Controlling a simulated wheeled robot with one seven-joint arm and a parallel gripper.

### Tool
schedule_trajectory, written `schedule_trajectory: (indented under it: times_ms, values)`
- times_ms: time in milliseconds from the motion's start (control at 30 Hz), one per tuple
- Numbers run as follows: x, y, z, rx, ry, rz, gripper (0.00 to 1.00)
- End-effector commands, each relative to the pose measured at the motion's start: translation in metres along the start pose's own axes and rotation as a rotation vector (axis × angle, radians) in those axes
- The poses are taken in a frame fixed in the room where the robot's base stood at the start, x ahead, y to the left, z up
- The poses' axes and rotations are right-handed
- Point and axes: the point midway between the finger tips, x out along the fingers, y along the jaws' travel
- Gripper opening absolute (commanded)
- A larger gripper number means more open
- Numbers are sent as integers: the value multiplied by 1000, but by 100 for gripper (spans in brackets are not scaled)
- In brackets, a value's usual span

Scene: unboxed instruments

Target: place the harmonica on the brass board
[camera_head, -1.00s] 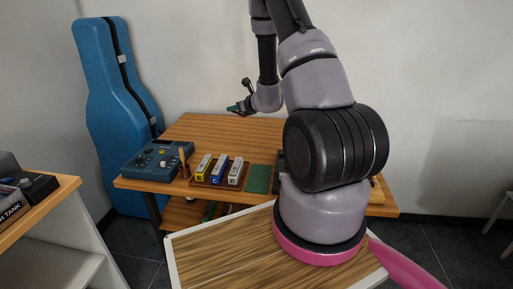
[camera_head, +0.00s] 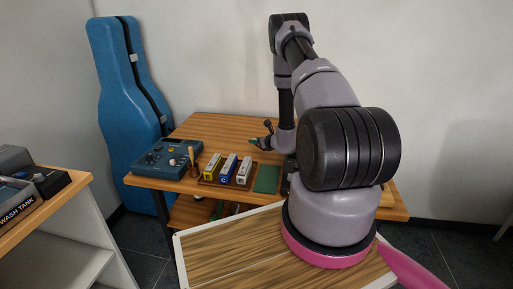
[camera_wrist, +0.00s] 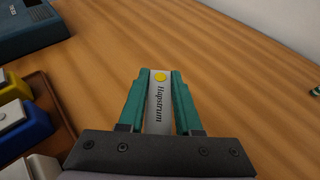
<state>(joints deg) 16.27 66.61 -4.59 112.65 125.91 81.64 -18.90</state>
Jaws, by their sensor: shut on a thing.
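My gripper (camera_wrist: 160,75) is shut on a slim silver-white piece (camera_wrist: 158,105) with a yellow dot and the word "Hapstrum", seemingly the harmonica. Its green fingers lie along both sides. In the head view my gripper (camera_head: 262,141) is above the wooden table, behind the row of blocks; the held piece is too small to make out there. A brown board (camera_head: 236,188) carries a yellow, a blue and a white block; its edge also shows in the wrist view (camera_wrist: 52,90). A flat green board (camera_head: 267,179) lies to its right. I cannot tell which thing is the brass board.
A blue device (camera_head: 163,160) with knobs stands at the table's left, and a small brass-coloured upright (camera_head: 195,168) beside it. My arm hides the table's right part. The table's back middle (camera_head: 215,125) is clear. A blue instrument case (camera_head: 125,80) stands behind on the left.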

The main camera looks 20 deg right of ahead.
Motion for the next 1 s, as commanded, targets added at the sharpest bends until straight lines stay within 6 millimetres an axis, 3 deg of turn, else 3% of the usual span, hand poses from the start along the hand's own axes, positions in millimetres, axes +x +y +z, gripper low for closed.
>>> schedule_trajectory:
  times_ms: [200, 567, 600, 667, 1000]
  values:
    - [12, 0, -29, 1, 1, 1, 0]
    - [13, 0, -32, 0, 1, 0, 0]
    - [13, 0, -31, 0, 1, 0, 44]
    - [13, 0, -31, 0, 1, 0, 63]
    - [12, 0, -29, 0, 1, 0, 63]
